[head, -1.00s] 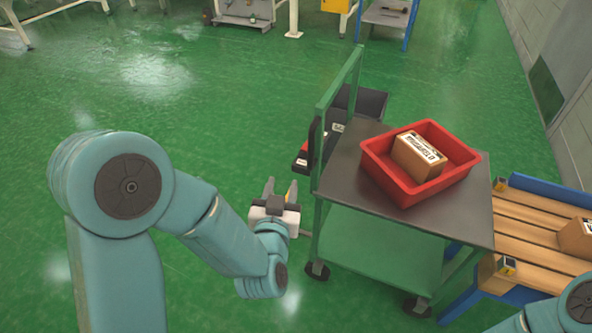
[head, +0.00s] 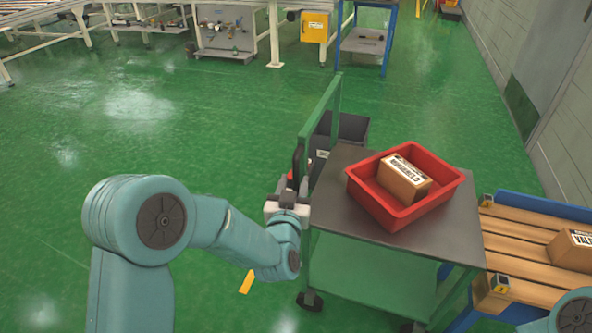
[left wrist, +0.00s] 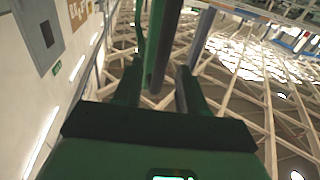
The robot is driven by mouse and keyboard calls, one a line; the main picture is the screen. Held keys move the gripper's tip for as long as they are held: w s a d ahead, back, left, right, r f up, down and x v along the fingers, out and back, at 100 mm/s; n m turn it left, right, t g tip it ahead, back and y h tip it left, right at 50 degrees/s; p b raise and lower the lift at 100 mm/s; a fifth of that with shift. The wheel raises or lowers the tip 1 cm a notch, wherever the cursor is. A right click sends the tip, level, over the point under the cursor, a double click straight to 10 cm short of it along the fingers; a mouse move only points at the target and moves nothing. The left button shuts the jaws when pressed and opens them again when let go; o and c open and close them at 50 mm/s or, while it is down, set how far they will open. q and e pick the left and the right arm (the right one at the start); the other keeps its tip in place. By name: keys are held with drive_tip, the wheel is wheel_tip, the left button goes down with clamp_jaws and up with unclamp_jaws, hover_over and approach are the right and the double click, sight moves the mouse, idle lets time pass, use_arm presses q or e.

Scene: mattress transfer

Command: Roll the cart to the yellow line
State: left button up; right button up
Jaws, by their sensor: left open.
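The cart has a dark grey top (head: 335,205), green legs and a green handle frame (head: 322,115) rising at its left side. A red tray (head: 400,215) with a cardboard box (head: 405,178) in it sits on the top. My left gripper (head: 298,183) is beside the handle's near post. In the left wrist view the open fingers (left wrist: 157,88) reach up, with a green bar (left wrist: 164,45) showing between them; contact cannot be told. A short yellow strip (head: 247,282) lies on the floor left of the cart, partly near my arm. My right gripper is out of frame.
A slatted wooden rack with a blue frame (head: 545,205) and a box (head: 572,250) stands close on the cart's right. A dark bin (head: 345,130) is behind the handle. Green floor is open to the left and ahead; workbenches line the back.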

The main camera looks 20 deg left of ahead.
sight(295, 175)
use_arm(q)
drive_tip(key=w, duration=0.4)
drive_tip(key=shift+w+a, duration=0.2)
drive_tip(key=shift+a, duration=0.2)
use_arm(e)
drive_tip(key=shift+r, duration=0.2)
use_arm(q)
clamp_jaws()
drive_tip(key=shift+a, duration=0.1)
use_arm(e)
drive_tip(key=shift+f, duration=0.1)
